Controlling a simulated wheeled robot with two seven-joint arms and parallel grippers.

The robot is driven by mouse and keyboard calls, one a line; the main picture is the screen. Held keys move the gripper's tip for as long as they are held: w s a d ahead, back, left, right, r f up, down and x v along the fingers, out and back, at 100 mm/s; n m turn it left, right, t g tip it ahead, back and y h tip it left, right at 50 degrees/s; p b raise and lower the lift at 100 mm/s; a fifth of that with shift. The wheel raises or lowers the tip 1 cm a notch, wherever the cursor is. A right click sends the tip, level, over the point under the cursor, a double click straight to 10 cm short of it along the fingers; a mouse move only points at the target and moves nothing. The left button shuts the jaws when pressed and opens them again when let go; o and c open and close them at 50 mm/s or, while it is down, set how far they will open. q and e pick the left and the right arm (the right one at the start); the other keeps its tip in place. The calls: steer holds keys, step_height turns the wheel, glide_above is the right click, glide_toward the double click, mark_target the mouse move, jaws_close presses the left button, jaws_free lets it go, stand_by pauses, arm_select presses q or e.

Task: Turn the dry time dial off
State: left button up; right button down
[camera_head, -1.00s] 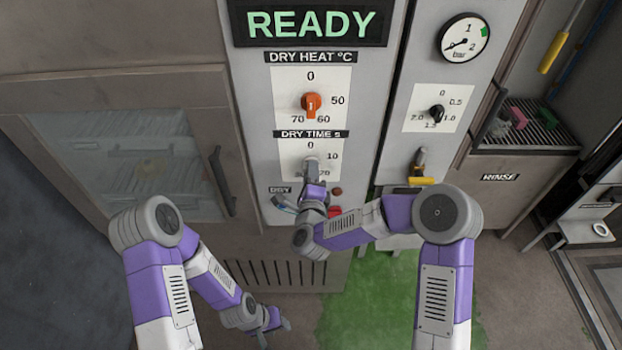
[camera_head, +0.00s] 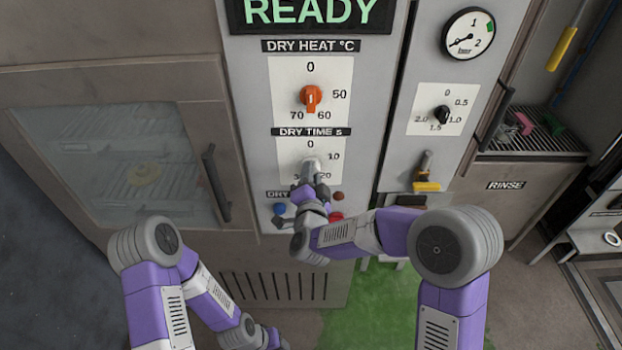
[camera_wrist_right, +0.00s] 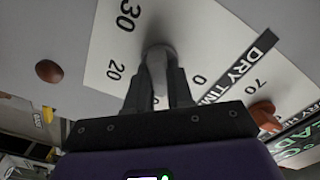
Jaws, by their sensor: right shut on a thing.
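The dry time dial (camera_head: 312,162) is a pale grey knob on a white plate marked 0, 10, 20 and 30, below the orange dry heat dial (camera_head: 311,97). My right gripper (camera_head: 308,183) reaches it from below and is shut on it. In the right wrist view the dial (camera_wrist_right: 157,62) sits between the two dark fingers (camera_wrist_right: 160,95).
A blue button (camera_head: 280,209), a small brown-red knob (camera_head: 338,196) and a red button (camera_head: 336,216) lie close around my right gripper. A READY display (camera_head: 308,11) is above. A glass-fronted cabinet door with a dark handle (camera_head: 216,183) stands left; a yellow-handled lever (camera_head: 426,186) is right.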

steer(key=n, duration=1)
steer(key=shift+n, duration=0.3)
stand_by(0.4)
steer(key=c, duration=1)
jaws_free()
steer(key=s, duration=0.7)
steer(key=shift+s, duration=0.25)
